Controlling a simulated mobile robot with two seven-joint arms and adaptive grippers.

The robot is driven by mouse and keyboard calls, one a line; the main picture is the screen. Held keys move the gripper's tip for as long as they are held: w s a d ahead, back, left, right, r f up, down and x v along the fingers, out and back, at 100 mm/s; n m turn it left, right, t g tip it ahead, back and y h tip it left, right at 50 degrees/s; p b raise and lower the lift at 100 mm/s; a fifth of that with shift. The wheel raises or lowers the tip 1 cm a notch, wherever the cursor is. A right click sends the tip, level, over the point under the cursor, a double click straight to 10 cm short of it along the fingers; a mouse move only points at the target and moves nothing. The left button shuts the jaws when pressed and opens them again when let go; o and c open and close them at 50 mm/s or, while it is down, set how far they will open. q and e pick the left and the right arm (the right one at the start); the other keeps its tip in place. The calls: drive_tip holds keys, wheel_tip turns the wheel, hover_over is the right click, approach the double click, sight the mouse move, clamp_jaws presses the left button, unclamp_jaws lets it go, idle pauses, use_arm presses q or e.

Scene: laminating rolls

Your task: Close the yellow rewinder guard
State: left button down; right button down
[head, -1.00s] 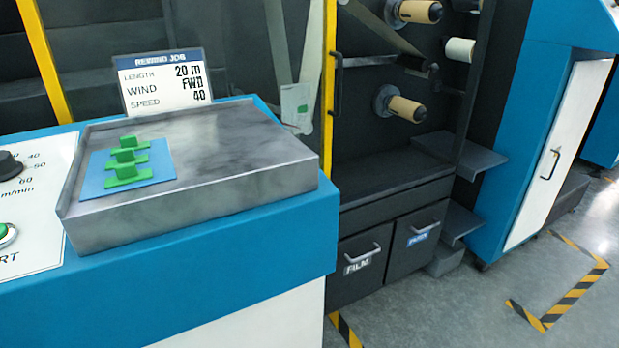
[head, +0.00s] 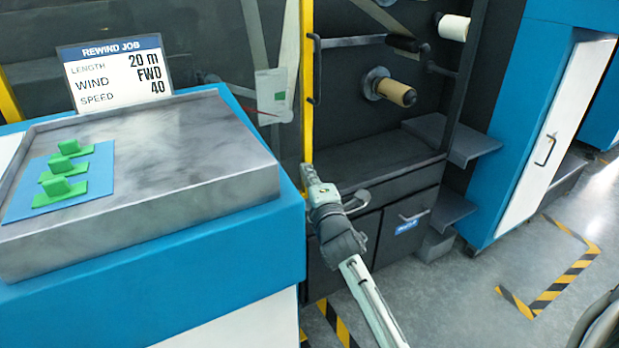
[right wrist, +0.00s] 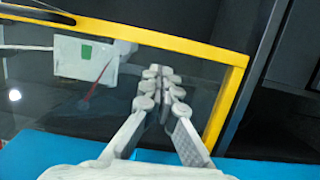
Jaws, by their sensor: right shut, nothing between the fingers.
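The rewinder guard is a clear pane in a yellow frame (head: 307,100), standing behind the blue console in the head view. Its yellow frame (right wrist: 185,46) and a corner also show in the right wrist view. A black upright handle (head: 316,70) is beside the frame's right post. My right gripper (head: 308,172) is shut and empty, close to the lower part of that post. In the right wrist view its fingertips (right wrist: 165,73) appear over the clear pane, inside the frame's outline. I cannot tell whether they touch it. My left gripper is not in view.
The blue console (head: 200,285) carries a grey metal tray (head: 190,150), green pieces on a blue pad (head: 100,160) and a job sign (head: 115,75). Rolls (head: 395,90) stick out from the dark panel at right. Drawers are below.

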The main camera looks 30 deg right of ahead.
sight(299, 154)
drive_tip(key=x, duration=0.6)
idle(0.3)
